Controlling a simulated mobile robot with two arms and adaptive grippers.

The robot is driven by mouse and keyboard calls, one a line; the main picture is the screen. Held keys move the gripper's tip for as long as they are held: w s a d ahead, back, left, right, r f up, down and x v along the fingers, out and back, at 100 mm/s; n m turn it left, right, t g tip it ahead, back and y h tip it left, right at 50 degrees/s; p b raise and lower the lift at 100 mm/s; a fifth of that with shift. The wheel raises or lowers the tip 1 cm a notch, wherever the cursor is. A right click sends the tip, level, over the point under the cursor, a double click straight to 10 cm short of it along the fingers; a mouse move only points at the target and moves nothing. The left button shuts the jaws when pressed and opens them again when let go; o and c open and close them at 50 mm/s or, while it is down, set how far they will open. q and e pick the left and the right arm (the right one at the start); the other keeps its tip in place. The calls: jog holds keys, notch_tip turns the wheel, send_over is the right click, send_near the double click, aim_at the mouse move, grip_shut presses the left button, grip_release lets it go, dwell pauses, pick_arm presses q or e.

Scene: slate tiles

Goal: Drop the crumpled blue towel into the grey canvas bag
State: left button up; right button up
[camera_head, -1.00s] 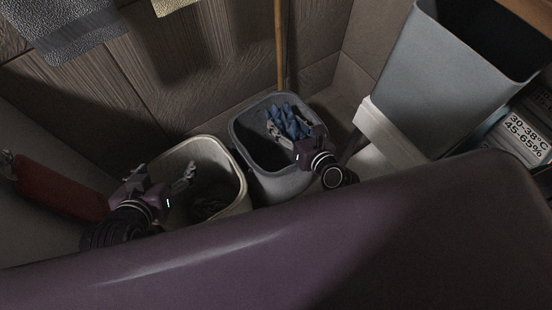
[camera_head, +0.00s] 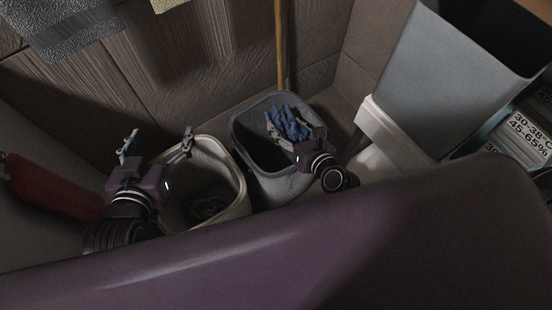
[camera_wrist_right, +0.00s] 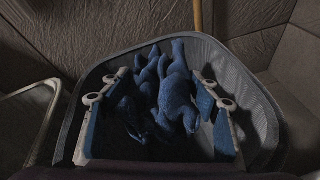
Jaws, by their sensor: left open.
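The crumpled blue towel (camera_head: 288,121) is between the fingers of my right gripper (camera_head: 295,133), over the mouth of the grey canvas bag (camera_head: 272,178). In the right wrist view the towel (camera_wrist_right: 172,95) fills the space between the two widely spaced fingers (camera_wrist_right: 155,118), with the bag's rim (camera_wrist_right: 258,92) around them. The towel's underside is hidden. My left gripper (camera_head: 158,145) is open and empty, with its fingers spread near the back left rim of a cream bag.
The cream bag (camera_head: 240,200) stands left of the grey one and has something dark inside. A tall grey bin (camera_head: 440,85) stands at the right. A wooden pole (camera_head: 279,45) stands behind the grey bag. A red object (camera_head: 50,190) lies at the left.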

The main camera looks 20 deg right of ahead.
jog(key=o, duration=0.5)
jog(key=shift+o, duration=0.2)
jog(key=shift+s, duration=0.1)
jog(key=v, duration=1.2)
jog(key=shift+d, duration=0.1)
